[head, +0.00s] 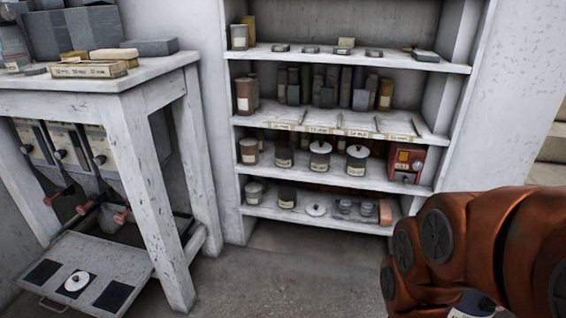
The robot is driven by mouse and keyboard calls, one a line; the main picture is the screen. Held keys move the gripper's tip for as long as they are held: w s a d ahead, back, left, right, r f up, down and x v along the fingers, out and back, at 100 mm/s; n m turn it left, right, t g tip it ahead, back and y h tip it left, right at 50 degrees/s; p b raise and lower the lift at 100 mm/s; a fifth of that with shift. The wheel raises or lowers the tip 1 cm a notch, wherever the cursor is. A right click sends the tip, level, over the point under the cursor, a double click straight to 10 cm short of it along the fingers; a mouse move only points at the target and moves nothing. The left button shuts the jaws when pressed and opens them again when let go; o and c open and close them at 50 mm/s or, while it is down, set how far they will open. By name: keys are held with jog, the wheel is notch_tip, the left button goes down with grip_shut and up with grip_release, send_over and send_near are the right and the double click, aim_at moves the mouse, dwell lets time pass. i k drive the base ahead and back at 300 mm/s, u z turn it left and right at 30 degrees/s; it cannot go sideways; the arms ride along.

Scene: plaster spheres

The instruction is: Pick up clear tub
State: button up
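No container stands out surely as the clear tub at this size. A pale grey tub-like container (239,37) stands at the left end of the top shelf. A small greyish lidded one (254,193) stands at the left end of the bottom shelf. Several labelled jars, including a white-lidded jar (320,157), stand on the shelf above it. My orange arm fills the lower right corner, in front of the shelving. My gripper is not visible in this view.
A white shelving unit (352,57) stands against the wall, holding bottles, jars and a red box (405,163). A worn white table (150,75) with boxes on top stands at the left. A low tray (98,262) juts out beneath it. Grey floor (290,270) is clear before the shelves.

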aim_at(285, 149)
jog(key=u, duration=0.5)
jog(key=k, duration=0.6)
jog(key=u, duration=1.15)
jog(key=i, duration=0.9)
jog(key=z, duration=1.7)
